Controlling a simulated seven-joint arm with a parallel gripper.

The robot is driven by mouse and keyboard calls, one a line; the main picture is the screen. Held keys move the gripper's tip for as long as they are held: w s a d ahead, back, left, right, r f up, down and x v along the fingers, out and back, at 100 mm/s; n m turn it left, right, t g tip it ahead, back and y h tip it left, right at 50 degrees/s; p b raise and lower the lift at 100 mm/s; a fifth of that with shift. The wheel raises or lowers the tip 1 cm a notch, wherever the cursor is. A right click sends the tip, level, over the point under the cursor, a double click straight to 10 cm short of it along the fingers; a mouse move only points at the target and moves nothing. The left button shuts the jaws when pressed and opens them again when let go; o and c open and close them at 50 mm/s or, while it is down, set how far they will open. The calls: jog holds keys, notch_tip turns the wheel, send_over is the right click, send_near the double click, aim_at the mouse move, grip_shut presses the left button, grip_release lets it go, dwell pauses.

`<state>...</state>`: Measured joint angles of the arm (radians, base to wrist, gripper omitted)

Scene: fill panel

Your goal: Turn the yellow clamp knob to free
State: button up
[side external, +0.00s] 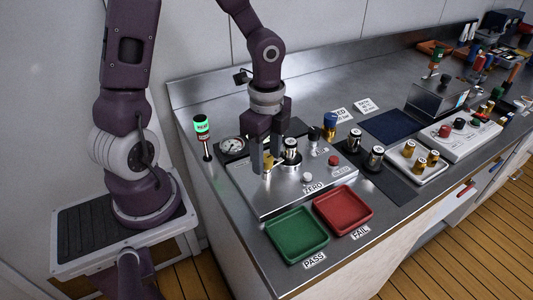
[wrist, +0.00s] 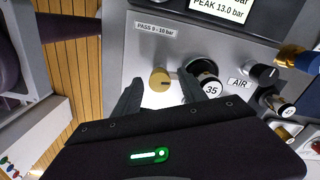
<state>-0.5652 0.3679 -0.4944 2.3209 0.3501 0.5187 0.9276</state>
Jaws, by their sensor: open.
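The yellow clamp knob (wrist: 160,79) stands on the grey fill panel, with a short dark line on its top in the wrist view. In the side view the knob (side external: 267,163) is low on the panel and partly hidden by my gripper. My gripper (wrist: 160,90) is open, with one finger to each side of the knob and a visible gap on both sides. In the side view my gripper (side external: 265,165) points down at the knob. A black-and-silver cylinder marked 35 (wrist: 208,84) sits in a round socket just right of the knob.
An AIR-labelled black knob (wrist: 263,73) is further right on the panel. A blue-topped gold part (side external: 330,125) stands behind. A green tray (side external: 297,256) and red tray (side external: 343,232) lie in front. A lit green signal lamp (side external: 202,127) and a gauge (side external: 232,146) stand left.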

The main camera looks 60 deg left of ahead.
grip_shut()
jog(key=shift+n, duration=0.3)
jog(key=n, duration=1.2)
jog(key=shift+n, duration=0.3)
dwell(0.4)
grip_release()
